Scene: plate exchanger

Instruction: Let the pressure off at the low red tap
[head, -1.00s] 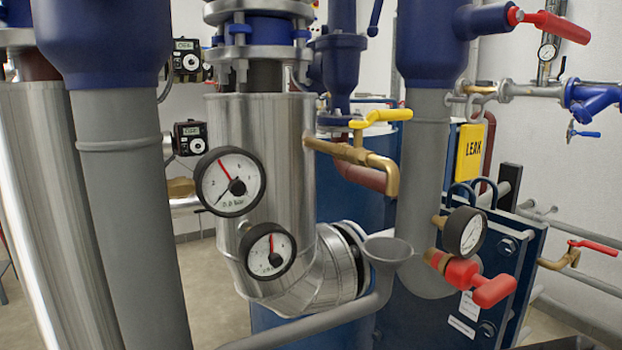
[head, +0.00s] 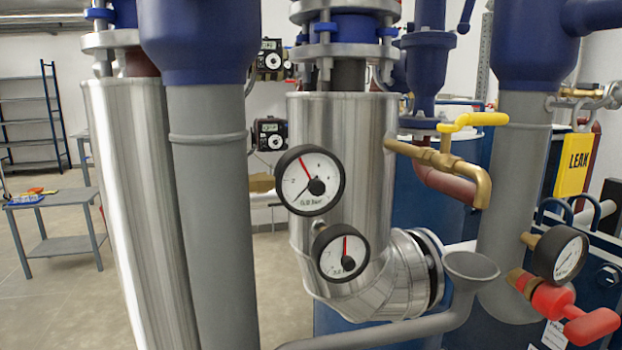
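A low red tap (head: 563,306) with a red handle sits on a brass fitting at the lower right, on the grey vertical pipe. A black-rimmed pressure gauge (head: 558,254) is just above it, seen at an angle. A grey funnel (head: 471,266) opens upward to the left of the tap, joined to a grey drain pipe. Neither of my grippers shows in the head view.
A yellow-handled brass tap (head: 455,150) points down above the funnel. Two dial gauges (head: 309,180) sit on the silver pipe. A yellow LEAK sign (head: 573,165) hangs at right. A grey table (head: 58,222) stands at left on open floor.

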